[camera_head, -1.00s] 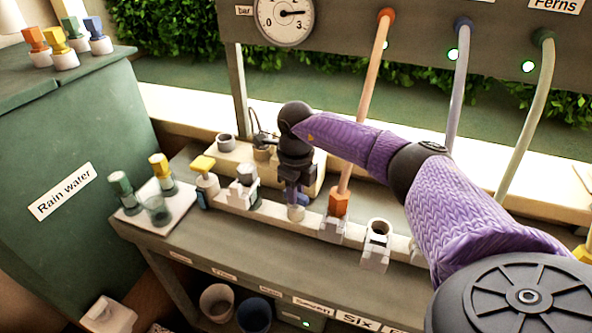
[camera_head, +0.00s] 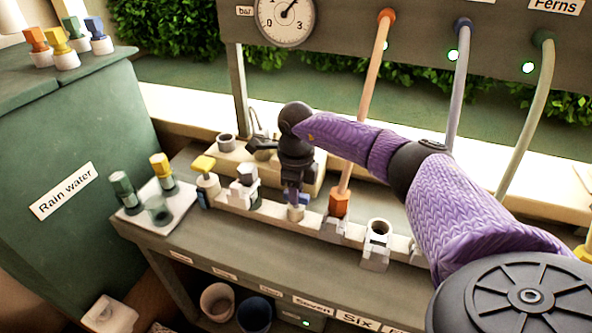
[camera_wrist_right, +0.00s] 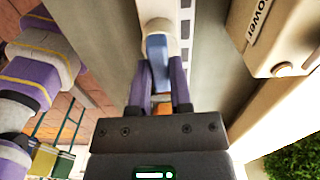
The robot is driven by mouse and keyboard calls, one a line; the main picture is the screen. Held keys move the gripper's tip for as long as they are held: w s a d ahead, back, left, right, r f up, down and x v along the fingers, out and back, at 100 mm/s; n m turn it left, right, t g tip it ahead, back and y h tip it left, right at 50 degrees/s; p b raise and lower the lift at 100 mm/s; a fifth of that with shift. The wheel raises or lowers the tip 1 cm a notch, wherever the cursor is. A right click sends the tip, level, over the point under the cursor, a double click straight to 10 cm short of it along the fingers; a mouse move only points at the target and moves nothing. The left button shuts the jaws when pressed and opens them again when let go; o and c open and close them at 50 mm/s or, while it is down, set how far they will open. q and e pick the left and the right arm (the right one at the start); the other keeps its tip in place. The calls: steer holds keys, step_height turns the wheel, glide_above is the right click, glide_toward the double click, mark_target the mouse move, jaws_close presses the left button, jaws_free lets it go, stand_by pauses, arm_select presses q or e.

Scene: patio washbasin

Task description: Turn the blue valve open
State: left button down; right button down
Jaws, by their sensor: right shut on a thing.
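My right gripper (camera_head: 295,198) points down over the valve row, its purple fingers just above a pale valve body (camera_head: 296,212). In the right wrist view the right gripper (camera_wrist_right: 158,92) is shut on the blue valve's handle (camera_wrist_right: 157,48), one finger on each side. The handle sits on a whitish body at the top of that view. In the head view the fingers and wrist hide most of the blue handle. My left gripper is not in view.
An orange valve (camera_head: 339,203) with an orange hose stands close to the right. A white valve (camera_head: 244,188) and a yellow valve (camera_head: 205,172) stand to the left. A pressure gauge (camera_head: 285,18) hangs behind, its needle pointing up and right.

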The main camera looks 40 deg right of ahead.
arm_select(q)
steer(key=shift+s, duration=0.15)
arm_select(e)
steer(key=c, duration=0.5)
jaws_free()
steer(key=shift+c, duration=0.2)
steer(key=shift+r, duration=0.1)
step_height(320, 180, up, 9)
steer(key=p, duration=0.2)
steer(key=shift+p, duration=0.35)
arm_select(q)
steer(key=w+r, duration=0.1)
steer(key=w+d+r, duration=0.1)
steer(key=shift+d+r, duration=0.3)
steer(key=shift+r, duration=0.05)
arm_select(e)
steer(key=shift+r, duration=0.4)
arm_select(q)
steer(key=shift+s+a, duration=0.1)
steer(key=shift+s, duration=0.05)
